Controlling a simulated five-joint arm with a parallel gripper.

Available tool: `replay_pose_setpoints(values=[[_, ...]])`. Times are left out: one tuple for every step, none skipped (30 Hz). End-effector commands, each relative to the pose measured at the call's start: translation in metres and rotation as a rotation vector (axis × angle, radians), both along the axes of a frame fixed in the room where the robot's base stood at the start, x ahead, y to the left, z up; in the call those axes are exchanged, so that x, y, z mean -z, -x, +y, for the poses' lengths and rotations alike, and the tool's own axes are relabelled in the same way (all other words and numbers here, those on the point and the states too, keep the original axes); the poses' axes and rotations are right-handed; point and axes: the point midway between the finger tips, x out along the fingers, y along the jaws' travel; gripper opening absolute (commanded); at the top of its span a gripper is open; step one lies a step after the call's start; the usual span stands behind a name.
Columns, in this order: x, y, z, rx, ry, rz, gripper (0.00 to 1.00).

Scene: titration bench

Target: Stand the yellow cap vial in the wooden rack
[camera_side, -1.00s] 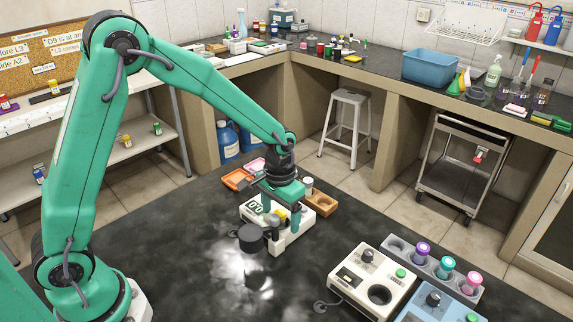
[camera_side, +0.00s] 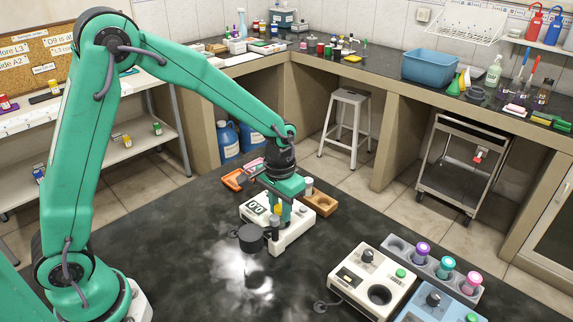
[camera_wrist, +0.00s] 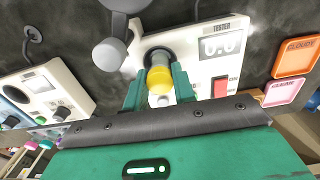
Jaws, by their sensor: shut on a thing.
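The yellow cap vial (camera_side: 277,210) is between the fingers of my gripper (camera_side: 284,211), which is shut on it. In the wrist view the vial's yellow cap (camera_wrist: 160,80) sits between the green fingertips (camera_wrist: 157,92), with its clear-grey body pointing away toward the white tester. In the side view the vial looks roughly upright over the tester (camera_side: 292,239); I cannot tell whether its lower end is clear of the well. The wooden rack (camera_side: 322,204) stands just behind and right of the tester, partly hidden by my gripper. A white-capped vial (camera_side: 308,186) shows at the rack's left end.
The tester's dark round lid (camera_side: 251,236) is swung out at its front. An orange CLOUDY tray (camera_wrist: 296,57) and a pink CLEAR tray (camera_wrist: 284,93) lie beside the tester. A second white device (camera_side: 372,281) and a grey rack of capped vials (camera_side: 433,268) stand at right.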

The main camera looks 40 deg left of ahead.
Motion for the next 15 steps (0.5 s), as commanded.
replay_pose_setpoints(values=[[-0.003, 0.000, 0.000, 0.000, 0.000, -0.001, 0.12], [-0.005, 0.000, 0.000, 0.000, 0.000, -0.001, 0.12], [-0.007, 0.000, 0.000, 0.000, 0.000, -0.001, 0.12], [-0.009, 0.000, 0.000, 0.000, 0.000, -0.001, 0.12], [-0.011, 0.000, 0.000, 0.000, 0.000, -0.001, 0.12], [-0.013, 0.000, 0.000, 0.000, 0.000, -0.002, 0.12], [-0.015, 0.000, 0.000, 0.000, 0.000, -0.002, 0.12], [-0.016, 0.000, 0.000, 0.000, 0.000, -0.001, 0.12], [-0.018, 0.000, 0.000, 0.000, 0.000, 0.000, 0.12], [-0.020, 0.000, 0.000, 0.000, 0.000, 0.000, 0.12], [-0.021, 0.000, 0.000, 0.000, 0.000, 0.000, 0.12], [-0.022, 0.000, 0.000, 0.000, 0.000, -0.001, 0.12], [-0.023, 0.000, 0.000, 0.000, 0.000, -0.001, 0.12], [-0.024, 0.000, 0.000, 0.000, 0.000, -0.001, 0.12], [-0.025, 0.000, 0.000, 0.000, 0.000, -0.001, 0.12]])
